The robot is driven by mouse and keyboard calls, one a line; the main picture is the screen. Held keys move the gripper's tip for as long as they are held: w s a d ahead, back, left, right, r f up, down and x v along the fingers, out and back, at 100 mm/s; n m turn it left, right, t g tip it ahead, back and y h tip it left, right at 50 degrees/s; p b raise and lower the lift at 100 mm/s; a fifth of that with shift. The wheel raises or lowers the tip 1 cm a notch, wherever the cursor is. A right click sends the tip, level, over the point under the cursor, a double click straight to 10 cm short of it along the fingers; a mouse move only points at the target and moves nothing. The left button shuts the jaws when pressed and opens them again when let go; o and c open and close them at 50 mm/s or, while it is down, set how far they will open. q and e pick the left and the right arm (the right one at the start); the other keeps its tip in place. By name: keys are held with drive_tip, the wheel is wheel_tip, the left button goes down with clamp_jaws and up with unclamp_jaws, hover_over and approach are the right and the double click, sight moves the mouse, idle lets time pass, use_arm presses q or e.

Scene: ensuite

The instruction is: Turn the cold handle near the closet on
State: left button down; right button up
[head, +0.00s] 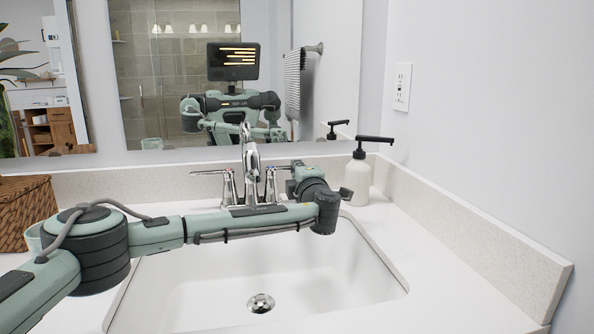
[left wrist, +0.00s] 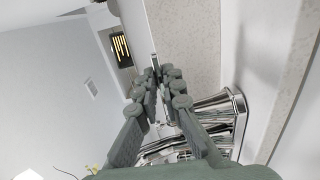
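The chrome faucet (head: 250,160) stands behind the white sink basin (head: 300,275), with a lever handle on each side. The left handle (head: 210,173) points out to the left. The right handle (head: 270,183) is beside my left gripper (head: 298,178), which partly hides its lever. In the left wrist view my left gripper (left wrist: 158,85) has its fingers apart, with chrome faucet parts (left wrist: 215,120) behind and to the right of them. I cannot tell whether a finger touches the handle. No closet is visible, and no water shows. My right gripper is not clearly in view.
A white soap bottle with a black pump (head: 359,178) stands just right of my left gripper. A wicker basket (head: 27,208) is at the left. The mirror (head: 180,80) reflects my body. The right counter (head: 440,260) is clear.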

idle(0.4)
use_arm(q)
drive_tip(key=m+h, duration=0.1)
drive_tip(key=s+m+h, duration=0.1)
drive_tip(key=h, duration=0.1)
drive_tip(key=shift+a, duration=0.25)
drive_tip(key=shift+s+m+h, duration=0.35)
drive_tip(key=shift+m+h, duration=0.15)
drive_tip(key=shift+h, duration=0.3)
drive_tip(key=c, duration=1.7)
unclamp_jaws()
drive_tip(key=shift+d, duration=0.1)
drive_tip(key=s, duration=1.2)
drive_tip(key=shift+a, duration=0.4)
